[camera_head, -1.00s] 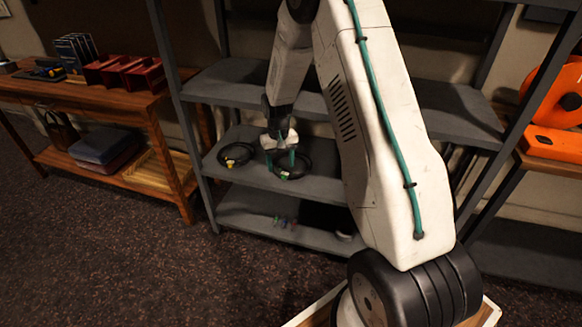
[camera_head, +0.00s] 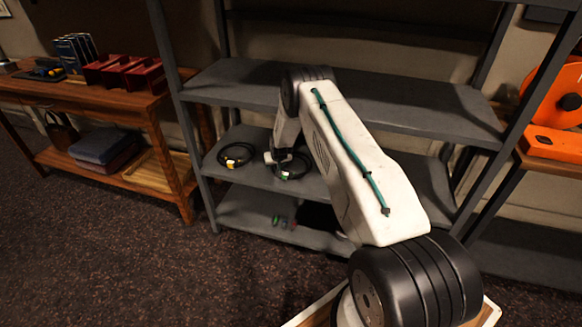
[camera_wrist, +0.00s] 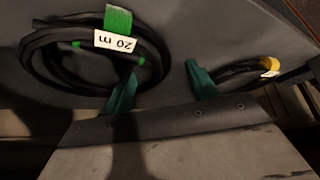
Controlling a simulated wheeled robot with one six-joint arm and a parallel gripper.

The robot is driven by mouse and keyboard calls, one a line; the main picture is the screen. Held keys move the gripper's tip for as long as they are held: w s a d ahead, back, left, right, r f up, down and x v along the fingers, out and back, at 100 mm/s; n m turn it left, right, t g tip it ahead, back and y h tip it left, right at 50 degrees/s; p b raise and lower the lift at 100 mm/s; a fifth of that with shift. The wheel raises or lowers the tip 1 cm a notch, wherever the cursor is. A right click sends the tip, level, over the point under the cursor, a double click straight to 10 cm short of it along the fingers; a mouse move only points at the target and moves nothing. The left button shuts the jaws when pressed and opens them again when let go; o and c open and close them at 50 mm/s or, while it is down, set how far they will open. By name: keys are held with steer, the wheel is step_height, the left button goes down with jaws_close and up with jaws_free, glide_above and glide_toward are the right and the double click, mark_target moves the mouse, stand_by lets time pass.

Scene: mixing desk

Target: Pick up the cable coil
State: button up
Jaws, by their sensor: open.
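A black cable coil with a green band and a "20 m" label lies on the middle shelf (camera_head: 262,175), seen in the head view (camera_head: 306,169) and at the left of the wrist view (camera_wrist: 38,70). A second black coil with a yellow band lies left of it in the head view (camera_head: 251,157) and at the right in the wrist view (camera_wrist: 235,73). The left finger overlaps that coil; contact is unclear. In the head view, my forearm partly hides the gripper.
The upper shelf (camera_head: 235,82) hangs over the coils, and a rack post (camera_head: 183,118) stands at the left. A wooden table (camera_head: 150,102) is at the left, with orange equipment (camera_head: 553,142) at the right.

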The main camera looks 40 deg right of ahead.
mark_target(276, 167)
steer(key=x, duration=0.3)
steer(key=shift+w+d+f, duration=0.1)
steer(key=shift+f, duration=0.2)
jaws_close()
steer(key=shift+r, duration=0.1)
steer(key=shift+r, duration=0.1)
